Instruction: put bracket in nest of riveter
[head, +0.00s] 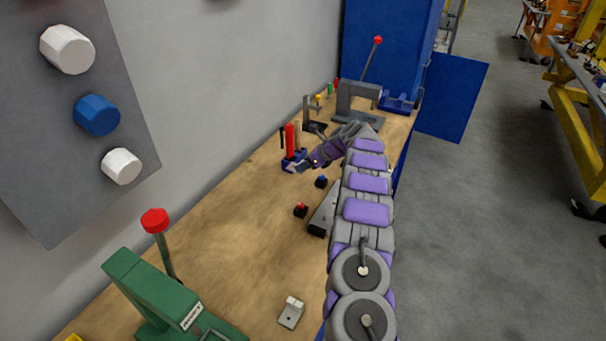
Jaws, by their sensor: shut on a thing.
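My gripper (299,166) is at the end of my arm, low over the middle of the wooden bench, beside a blue holder with red handles. It is shut on a small part at its tip, too small to identify. A small pale grey L-shaped piece (290,314), bracket-like, lies on the bench near the front, apart from my gripper. A green press (152,292) with a red-knobbed lever stands at front left; its label is hard to read. A grey press (355,103) with another red-knobbed lever stands at the far end. Which is the riveter, and its nest, I cannot tell.
The blue holder with red handles (290,145) stands by the wall. Small red-topped (300,210) and blue-topped (321,182) items and a grey wedge (322,212) lie near my arm. A wall panel (75,185) with knobs is at left. Bench (215,240) centre-left is clear.

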